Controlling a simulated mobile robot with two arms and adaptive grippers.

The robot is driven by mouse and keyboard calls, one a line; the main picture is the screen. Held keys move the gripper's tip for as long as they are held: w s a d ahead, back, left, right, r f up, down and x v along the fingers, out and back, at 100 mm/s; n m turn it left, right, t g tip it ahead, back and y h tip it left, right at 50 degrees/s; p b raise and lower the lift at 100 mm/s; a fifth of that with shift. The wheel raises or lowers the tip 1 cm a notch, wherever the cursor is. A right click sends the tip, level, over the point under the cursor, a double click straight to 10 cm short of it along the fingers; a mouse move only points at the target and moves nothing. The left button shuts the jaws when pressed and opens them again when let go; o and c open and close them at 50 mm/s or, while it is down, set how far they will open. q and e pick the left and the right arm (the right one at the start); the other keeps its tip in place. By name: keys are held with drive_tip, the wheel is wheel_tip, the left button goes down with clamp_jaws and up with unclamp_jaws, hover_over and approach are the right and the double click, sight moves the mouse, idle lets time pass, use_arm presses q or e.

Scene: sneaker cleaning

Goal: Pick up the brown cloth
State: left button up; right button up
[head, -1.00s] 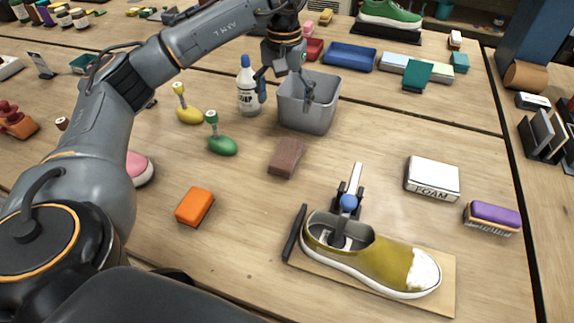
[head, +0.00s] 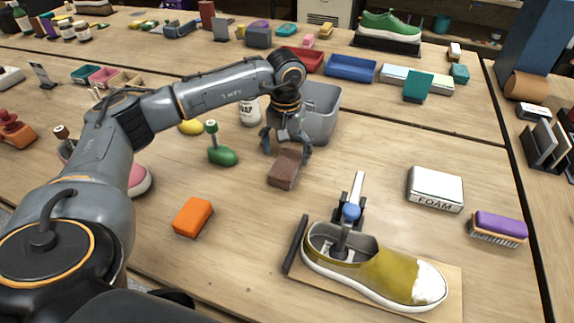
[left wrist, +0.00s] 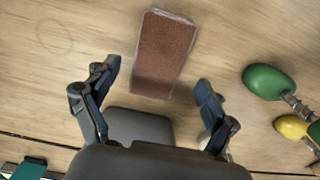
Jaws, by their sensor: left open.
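The brown cloth (head: 285,170) is a small block-like brown piece lying on the wooden table, left of the shoe in the head view. In the left wrist view the brown cloth (left wrist: 164,52) lies just beyond the fingertips, between their lines. My left gripper (head: 287,148) is open and empty, just above and behind the cloth; its two fingers (left wrist: 158,80) spread to either side in the left wrist view. I cannot tell whether a finger touches the cloth. My right gripper is not in view.
A grey bin (head: 321,112) stands just behind the gripper. A green-based brush (head: 222,154) is left of the cloth, an orange block (head: 193,217) in front-left. A yellow shoe (head: 375,268) on a stand is front-right.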

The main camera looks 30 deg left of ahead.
sight(287, 162)
use_arm(q)
drive_tip(key=shift+d+f, duration=0.1)
drive_tip(key=shift+f, duration=1.85)
drive_tip(key=c, duration=1.2)
drive_tip(key=shift+r, duration=0.15)
drive_tip(key=shift+c, duration=0.2)
drive_tip(key=shift+w+r, duration=0.1)
drive_tip(key=shift+r, duration=0.55)
drive_tip(key=s+d+r, duration=0.1)
drive_tip(key=r, duration=0.1)
drive_tip(key=s+d+r+b, duration=0.1)
drive_tip(key=r, duration=0.1)
drive_tip(key=s+d+r, duration=0.1)
drive_tip(key=r, duration=0.1)
drive_tip(key=shift+s+r, duration=0.1)
drive_tip(key=shift+r, duration=0.25)
drive_tip(key=s+d+r+b, duration=0.2)
drive_tip(key=s+d+r, duration=0.2)
drive_tip(key=s+d, duration=0.2)
drive_tip(key=shift+s+d+r, duration=0.25)
drive_tip(key=shift+s+r, duration=0.15)
drive_tip(key=shift+s, duration=0.2)
